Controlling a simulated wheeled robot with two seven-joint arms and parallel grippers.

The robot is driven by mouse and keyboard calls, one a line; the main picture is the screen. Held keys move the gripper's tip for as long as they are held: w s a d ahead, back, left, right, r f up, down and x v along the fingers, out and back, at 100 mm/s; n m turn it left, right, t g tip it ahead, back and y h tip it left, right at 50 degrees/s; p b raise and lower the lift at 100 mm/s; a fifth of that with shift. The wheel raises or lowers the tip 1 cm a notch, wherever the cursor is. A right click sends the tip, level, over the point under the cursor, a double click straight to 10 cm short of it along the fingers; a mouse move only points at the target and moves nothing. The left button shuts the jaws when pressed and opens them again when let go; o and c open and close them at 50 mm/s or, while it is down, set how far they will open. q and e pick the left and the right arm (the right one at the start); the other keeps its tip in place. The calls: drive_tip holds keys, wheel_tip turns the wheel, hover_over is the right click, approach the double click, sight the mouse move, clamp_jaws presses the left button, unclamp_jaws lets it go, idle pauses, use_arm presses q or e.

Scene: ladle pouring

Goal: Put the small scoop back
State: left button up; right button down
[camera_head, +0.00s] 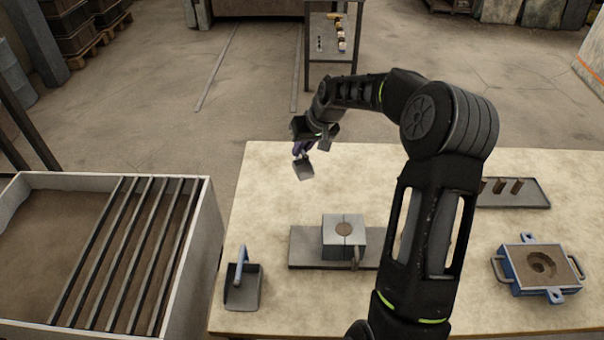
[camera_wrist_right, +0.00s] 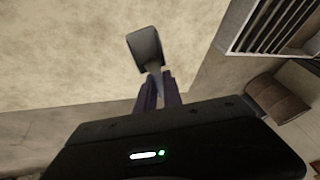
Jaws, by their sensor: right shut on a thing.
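The small scoop (camera_head: 304,170) is a small grey scoop, held over the far left part of the table in the head view. My right gripper (camera_head: 302,148) is shut on its handle, which is mostly hidden between the fingers. In the right wrist view the scoop's grey pan (camera_wrist_right: 146,48) sticks out beyond the purple fingers (camera_wrist_right: 157,92) of my right gripper, over the table's edge area. I cannot tell its exact height above the table. My left gripper is not in view.
A dustpan-like scoop with a blue handle (camera_head: 242,287) lies at the table's front left. A grey block mould (camera_head: 343,236) stands on a plate mid-table. A blue-framed mould (camera_head: 540,268) and a tray (camera_head: 538,203) are at right. A barred sand bin (camera_head: 203,262) adjoins the left.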

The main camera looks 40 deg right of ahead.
sight(301, 167)
wheel_tip(301, 167, down, 3)
drive_tip(key=shift+f, duration=0.2)
drive_tip(key=shift+f+p, duration=0.7)
drive_tip(key=shift+f, duration=1.2)
drive_tip(key=c, duration=1.9)
unclamp_jaws()
drive_tip(key=shift+f, duration=0.2)
drive_tip(key=shift+c, duration=0.2)
drive_tip(key=o, duration=0.5)
drive_tip(key=shift+r, duration=0.1)
drive_tip(key=shift+c, duration=0.2)
drive_tip(key=shift+r, duration=0.1)
